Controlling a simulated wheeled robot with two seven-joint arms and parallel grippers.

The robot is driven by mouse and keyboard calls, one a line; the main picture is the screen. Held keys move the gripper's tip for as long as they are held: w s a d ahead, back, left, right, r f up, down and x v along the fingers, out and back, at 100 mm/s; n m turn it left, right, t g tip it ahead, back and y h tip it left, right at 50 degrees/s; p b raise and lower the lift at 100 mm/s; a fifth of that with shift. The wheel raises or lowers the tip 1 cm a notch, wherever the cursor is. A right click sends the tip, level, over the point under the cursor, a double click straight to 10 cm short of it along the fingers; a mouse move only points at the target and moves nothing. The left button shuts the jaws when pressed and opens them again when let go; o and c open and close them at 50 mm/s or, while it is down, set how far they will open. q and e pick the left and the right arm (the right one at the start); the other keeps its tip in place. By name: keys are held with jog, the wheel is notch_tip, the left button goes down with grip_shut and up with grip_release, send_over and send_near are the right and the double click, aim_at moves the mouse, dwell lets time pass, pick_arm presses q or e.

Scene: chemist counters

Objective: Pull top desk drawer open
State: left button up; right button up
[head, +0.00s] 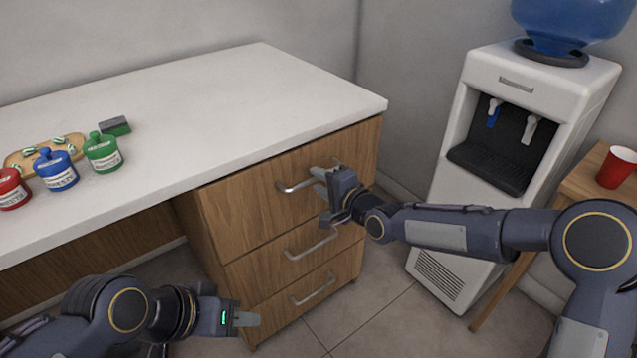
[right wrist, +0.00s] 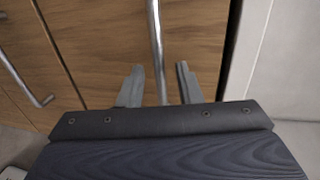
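The desk's top drawer (head: 240,205) has a wooden front and looks closed, level with the drawers below. Its metal bar handle (head: 293,187) is partly hidden by my right gripper (head: 318,180). In the right wrist view the handle (right wrist: 155,40) runs between the two fingers of my right gripper (right wrist: 160,85), with a gap on each side. That gripper is open around the handle.
Two lower drawers have handles (head: 312,243) and (head: 314,290). Red, blue (head: 56,170) and green (head: 103,152) jars stand on the white desktop (head: 230,100). A water dispenser (head: 480,190) and a small table with a red cup (head: 616,167) are at right. Floor before the drawers is clear.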

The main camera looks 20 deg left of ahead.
jog(key=shift+w+a+f, duration=0.1)
jog(key=shift+w+a, duration=0.15)
jog(key=shift+a, duration=0.15)
jog(key=shift+c, duration=0.4)
grip_shut()
